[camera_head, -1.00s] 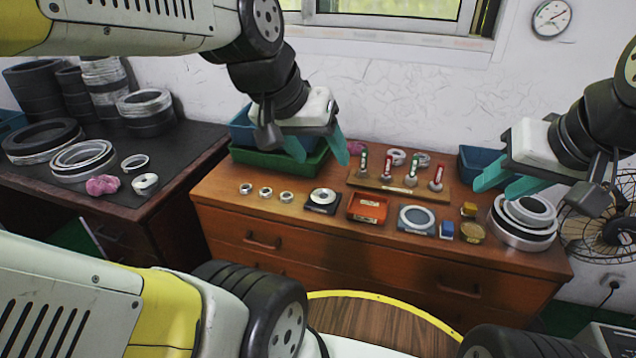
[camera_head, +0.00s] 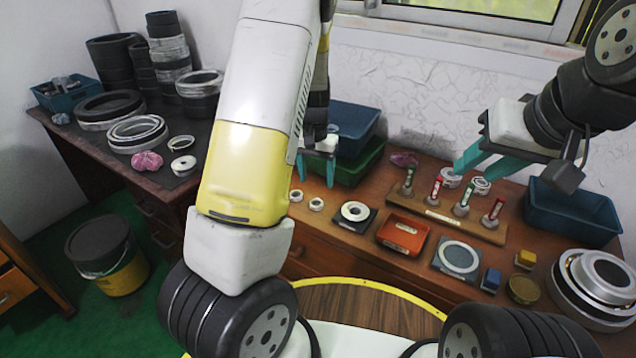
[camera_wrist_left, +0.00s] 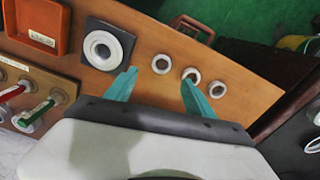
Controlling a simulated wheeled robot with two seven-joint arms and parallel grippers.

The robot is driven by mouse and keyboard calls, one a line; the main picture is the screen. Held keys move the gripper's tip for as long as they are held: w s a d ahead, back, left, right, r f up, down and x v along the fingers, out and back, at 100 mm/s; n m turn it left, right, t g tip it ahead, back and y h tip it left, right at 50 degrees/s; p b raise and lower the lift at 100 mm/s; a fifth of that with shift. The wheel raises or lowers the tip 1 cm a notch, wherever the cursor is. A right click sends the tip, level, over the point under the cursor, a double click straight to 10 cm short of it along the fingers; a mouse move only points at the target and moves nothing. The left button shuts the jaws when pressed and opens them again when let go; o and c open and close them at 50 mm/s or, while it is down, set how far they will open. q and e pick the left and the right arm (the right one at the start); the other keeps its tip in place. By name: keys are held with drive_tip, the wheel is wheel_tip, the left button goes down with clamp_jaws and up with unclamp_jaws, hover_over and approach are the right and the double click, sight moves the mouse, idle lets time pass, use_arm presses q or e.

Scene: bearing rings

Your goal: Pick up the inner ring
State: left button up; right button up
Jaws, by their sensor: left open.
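Several rings are in view, and I cannot tell for certain which is the inner ring. Small silver rings (camera_head: 316,204) lie in a row on the wooden bench; my left arm hides part of the row. All three show in the left wrist view (camera_wrist_left: 191,75). A larger silver ring (camera_head: 355,211) sits on a dark square pad, also in the left wrist view (camera_wrist_left: 102,48). My left gripper (camera_head: 316,169) is open and empty above the bench; in the left wrist view its fingertips (camera_wrist_left: 158,79) are near the small rings. My right gripper (camera_head: 473,168) is open and empty at right.
A red tray (camera_head: 402,233), a grey pad with a ring (camera_head: 458,258) and a rack of colored tubes (camera_head: 450,219) stand nearby. A dark side table (camera_head: 60,133) holds more rings.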

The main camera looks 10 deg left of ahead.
sight(316, 198)
use_arm(q)
drive_tip(key=f, duration=0.9)
drive_tip(key=shift+w+a, duration=0.1)
drive_tip(key=shift+w, duration=0.15)
clamp_jaws()
